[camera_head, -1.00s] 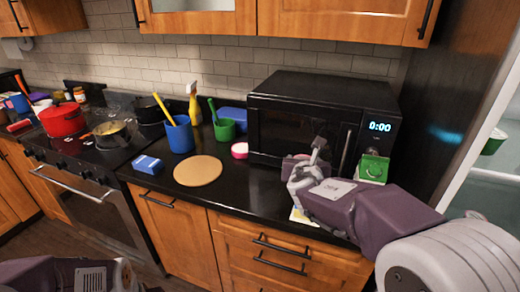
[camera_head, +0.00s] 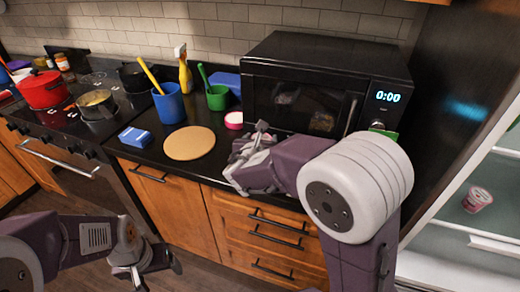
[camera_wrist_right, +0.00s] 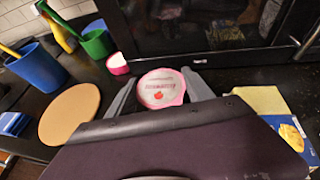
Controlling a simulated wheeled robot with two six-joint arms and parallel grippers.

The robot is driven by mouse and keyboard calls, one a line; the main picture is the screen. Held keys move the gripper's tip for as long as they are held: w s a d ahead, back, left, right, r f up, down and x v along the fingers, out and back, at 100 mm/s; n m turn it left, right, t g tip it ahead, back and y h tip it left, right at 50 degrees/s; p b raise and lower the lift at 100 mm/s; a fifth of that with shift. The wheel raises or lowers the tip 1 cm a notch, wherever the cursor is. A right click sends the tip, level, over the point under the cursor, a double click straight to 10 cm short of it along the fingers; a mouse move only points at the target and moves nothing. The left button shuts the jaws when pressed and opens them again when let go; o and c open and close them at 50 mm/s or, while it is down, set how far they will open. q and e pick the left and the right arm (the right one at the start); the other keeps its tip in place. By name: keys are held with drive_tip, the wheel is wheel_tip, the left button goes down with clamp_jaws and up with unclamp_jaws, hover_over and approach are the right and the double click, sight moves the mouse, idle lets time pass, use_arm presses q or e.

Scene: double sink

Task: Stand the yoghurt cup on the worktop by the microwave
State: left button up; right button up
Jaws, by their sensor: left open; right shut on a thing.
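The yoghurt cup (camera_wrist_right: 162,88) has a pink-rimmed lid with a strawberry label and faces the right wrist camera. My right gripper (camera_head: 258,135) is shut on it, with a finger on each side in the right wrist view (camera_wrist_right: 160,92). It is low over the worktop (camera_head: 222,166), in front of the microwave's left part. The cup is hidden in the head view, and I cannot tell whether its base touches the worktop. The microwave (camera_head: 312,100) is black, its clock at 0:00. My left gripper (camera_head: 150,262) is open and empty, in front of the cabinets.
A second small pink-and-white cup (camera_head: 234,120) stands left of the microwave. A green cup (camera_head: 217,98), blue cup (camera_head: 169,106), round board (camera_head: 190,143) and blue box (camera_head: 134,138) are farther left. Another yoghurt cup (camera_head: 477,199) is in the fridge. A yellow-and-blue pack (camera_wrist_right: 262,102) lies right of the gripper.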

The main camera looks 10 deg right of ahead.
drive_tip(key=shift+a, duration=0.15)
drive_tip(key=shift+s+f, duration=0.15)
drive_tip(key=shift+f, duration=0.25)
wheel_tip(320, 180, down, 3)
drive_tip(key=shift+f+b, duration=0.2)
drive_tip(key=shift+b, duration=0.55)
drive_tip(key=shift+r, duration=0.1)
drive_tip(key=o, duration=1.5)
